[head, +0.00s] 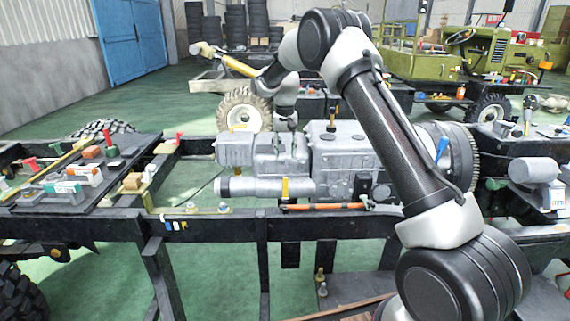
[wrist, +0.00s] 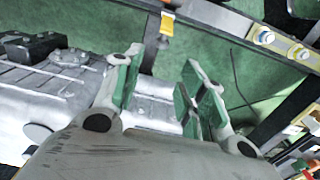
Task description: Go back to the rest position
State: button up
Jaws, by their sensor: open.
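My gripper (wrist: 162,72) shows in the wrist view with its two green-padded fingers spread apart and nothing between them. Grey engine metal and green floor show behind the fingers. In the head view my arm rises from the lower right, bends at the top and comes down over the grey engine (head: 265,155). My gripper (head: 286,122) is small there, at the engine's top, partly lost against the grey. I cannot tell whether it touches the engine. The engine also fills the left of the wrist view (wrist: 50,95).
The engine sits in a black chassis frame (head: 330,225). A dark board (head: 110,185) with tools and small parts lies across the frame at left. An orange bar (head: 325,206) is along the engine's front. A green vehicle (head: 425,65) stands behind. Green floor (head: 50,110) is open at back left.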

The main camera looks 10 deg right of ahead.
jog(key=shift+r, duration=0.8)
jog(key=s+d+f+n+g, duration=0.1)
jog(key=s+d+f+n, duration=0.1)
jog(key=s, duration=0.5)
jog(key=s+d+r+t, duration=0.1)
jog(key=s+d+r, duration=0.3)
jog(key=s, duration=0.9)
jog(key=s+d+r+t, duration=0.2)
jog(key=s+d+r, duration=0.2)
jog(key=s+r, duration=0.5)
jog(key=s+d+r+t, duration=0.2)
jog(key=s+d+r, duration=0.2)
jog(key=s, duration=1.5)
notch_tip(320, 180, up, 2)
jog(key=shift+d+r, duration=0.2)
